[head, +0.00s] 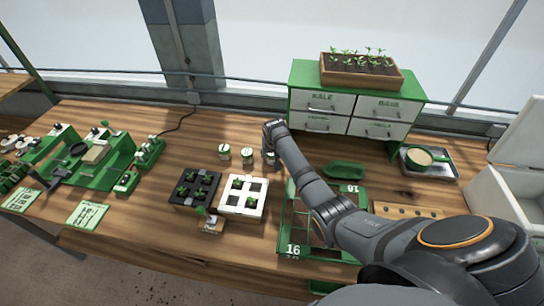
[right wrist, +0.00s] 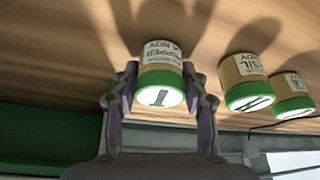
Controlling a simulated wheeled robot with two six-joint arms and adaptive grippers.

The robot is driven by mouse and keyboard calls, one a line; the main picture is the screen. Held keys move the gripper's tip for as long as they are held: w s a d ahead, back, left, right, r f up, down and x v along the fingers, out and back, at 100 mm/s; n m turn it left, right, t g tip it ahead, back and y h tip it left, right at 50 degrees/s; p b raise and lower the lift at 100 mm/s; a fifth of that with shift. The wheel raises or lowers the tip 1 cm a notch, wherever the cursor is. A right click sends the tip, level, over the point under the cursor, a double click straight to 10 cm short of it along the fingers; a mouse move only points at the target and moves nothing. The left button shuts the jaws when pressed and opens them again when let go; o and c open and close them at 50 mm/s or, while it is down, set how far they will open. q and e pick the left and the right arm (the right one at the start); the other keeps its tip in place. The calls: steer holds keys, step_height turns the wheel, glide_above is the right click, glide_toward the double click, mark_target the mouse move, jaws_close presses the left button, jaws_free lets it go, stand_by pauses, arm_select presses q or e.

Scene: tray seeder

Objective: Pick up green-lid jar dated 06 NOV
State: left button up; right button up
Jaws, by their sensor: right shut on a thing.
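My right gripper (head: 273,135) reaches down over the back of the wooden table. In the right wrist view my right gripper (right wrist: 165,92) has a finger on each side of a green-lid jar (right wrist: 160,78) and is shut on it. Its label appears upside down, with a word like PEPPER and NOV; I cannot read the day. The held jar also shows partly in the head view (head: 270,158). Two more green-lid jars stand beside it, one nearer (right wrist: 246,82) and one farther (right wrist: 290,95). My left gripper is not in view.
A green drawer cabinet (head: 348,137) with a seedling box (head: 362,72) stands right of my gripper. A black tray (head: 177,203) and a white tray (head: 262,208) are in front of the jars. Green machines (head: 95,172) are at left. Bare table lies around the jars.

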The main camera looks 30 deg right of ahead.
steer(key=shift+r, duration=0.1)
steer(key=shift+r, duration=0.3)
steer(key=s+a+r+b, duration=0.1)
steer(key=s+r+b, duration=0.2)
steer(key=s+r, duration=0.9)
steer(key=shift+s+a+b, duration=0.3)
steer(key=shift+s+a, duration=0.1)
steer(key=shift+s, duration=0.65)
